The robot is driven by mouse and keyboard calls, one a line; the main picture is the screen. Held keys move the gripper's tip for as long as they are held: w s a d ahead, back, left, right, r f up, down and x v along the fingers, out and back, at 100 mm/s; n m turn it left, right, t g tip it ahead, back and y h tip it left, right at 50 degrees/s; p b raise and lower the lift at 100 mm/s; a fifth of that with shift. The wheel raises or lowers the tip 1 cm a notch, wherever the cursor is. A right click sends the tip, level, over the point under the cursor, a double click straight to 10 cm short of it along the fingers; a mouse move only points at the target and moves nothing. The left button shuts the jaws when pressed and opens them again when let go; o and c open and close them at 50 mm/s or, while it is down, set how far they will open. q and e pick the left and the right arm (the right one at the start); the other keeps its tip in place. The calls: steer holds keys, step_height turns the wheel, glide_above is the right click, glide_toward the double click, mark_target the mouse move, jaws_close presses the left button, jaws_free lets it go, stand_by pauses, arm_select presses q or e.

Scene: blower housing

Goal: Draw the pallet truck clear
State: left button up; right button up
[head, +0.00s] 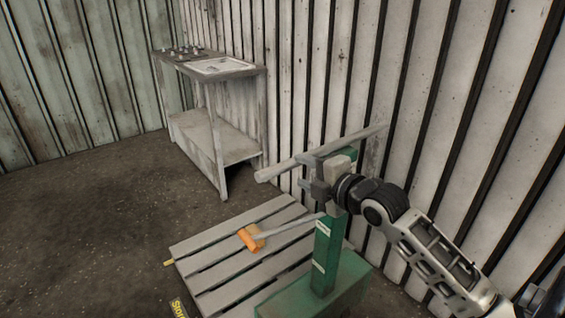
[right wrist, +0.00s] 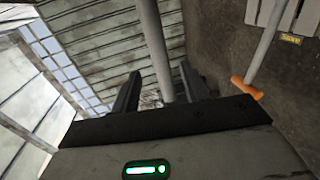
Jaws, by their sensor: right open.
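The pallet truck (head: 326,255) is green, with an upright post and a green base. A grey crossbar handle (head: 285,167) runs across the top of its post. My right gripper (head: 322,180) is at this handle beside the post top. In the right wrist view the grey bar (right wrist: 153,45) passes between the two spread fingers of the gripper (right wrist: 160,90), which are open around it. Whether either finger touches the bar cannot be told. A grey slatted pallet (head: 205,247) lies low beside the truck; whether forks are under it is hidden. My left gripper is not in view.
An orange-ended tool (head: 250,238) with a grey shaft extends over the pallet. A yellow-lettered sign (head: 179,308) is at the pallet's near left. A grey workbench (head: 210,135) stands against the corrugated wall (head: 440,90). The floor (head: 80,220) at left is clear.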

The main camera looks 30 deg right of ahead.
mark_target(283, 163)
steer(key=x, duration=0.8)
steer(key=shift+w+a+f, duration=0.1)
steer(key=shift+w, duration=0.2)
jaws_close()
